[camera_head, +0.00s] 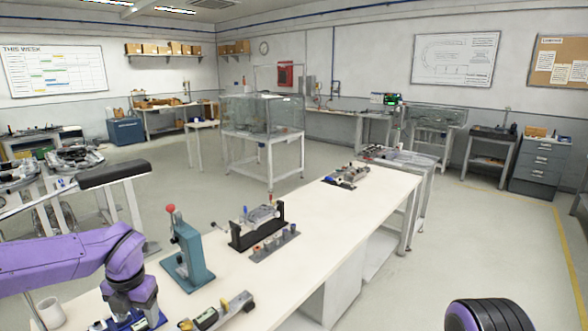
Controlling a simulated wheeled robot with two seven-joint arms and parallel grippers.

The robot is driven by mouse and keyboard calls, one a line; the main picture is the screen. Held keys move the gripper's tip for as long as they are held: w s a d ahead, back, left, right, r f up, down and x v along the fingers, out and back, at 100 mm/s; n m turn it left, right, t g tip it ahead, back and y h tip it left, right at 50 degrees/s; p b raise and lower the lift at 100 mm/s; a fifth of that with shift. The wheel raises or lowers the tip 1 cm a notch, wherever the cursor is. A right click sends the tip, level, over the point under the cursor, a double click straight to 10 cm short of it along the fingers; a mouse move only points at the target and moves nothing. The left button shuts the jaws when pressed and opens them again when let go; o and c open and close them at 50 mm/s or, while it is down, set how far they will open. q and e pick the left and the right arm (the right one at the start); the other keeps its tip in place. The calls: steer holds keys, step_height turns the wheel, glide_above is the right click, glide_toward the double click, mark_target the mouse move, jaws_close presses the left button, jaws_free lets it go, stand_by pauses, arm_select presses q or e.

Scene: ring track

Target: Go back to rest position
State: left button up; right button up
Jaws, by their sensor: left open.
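My left arm comes in from the left, purple, and bends down over the near left end of the white workbench (335,225). My left gripper (132,312) points down at the bottom edge of the view, over or beside a blue fixture (150,321). Its fingertips are mostly hidden, and I see nothing held in it. Of my right arm only a purple and black rounded part shows at the bottom right; its gripper is out of view.
On the bench stand a teal press with a red knob (187,250), a black fixture (258,228), a grey strip with pegs (274,246), a small device (222,311) and a white cup (51,312). Bare bench lies right of these. Open floor lies beyond.

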arm_select(q)
steer(key=s+f+m+t+y+b, duration=0.35)
steer(key=f+m, duration=0.55)
steer(key=f, duration=0.3)
steer(key=s+f+m+t+y+b, duration=0.2)
steer(key=s+f+m+b, duration=0.15)
steer(key=f+m, duration=0.75)
steer(key=s+d+f+m+g+h+b, duration=0.1)
steer(key=s+d+f+m+b, duration=0.1)
steer(key=s+f, duration=0.8)
steer(key=s+d+f+m+g+h+b, duration=0.2)
steer(key=s+f+m+b, duration=0.3)
steer(key=s+f, duration=0.5)
steer(key=s+m, duration=0.1)
steer(key=s, duration=0.2)
steer(key=shift+f+m, duration=0.4)
arm_select(e)
step_height(320, 180, down, 15)
steer(key=shift+w+r, duration=0.15)
steer(key=shift+w, duration=0.3)
arm_select(q)
steer(key=shift+h, duration=0.25)
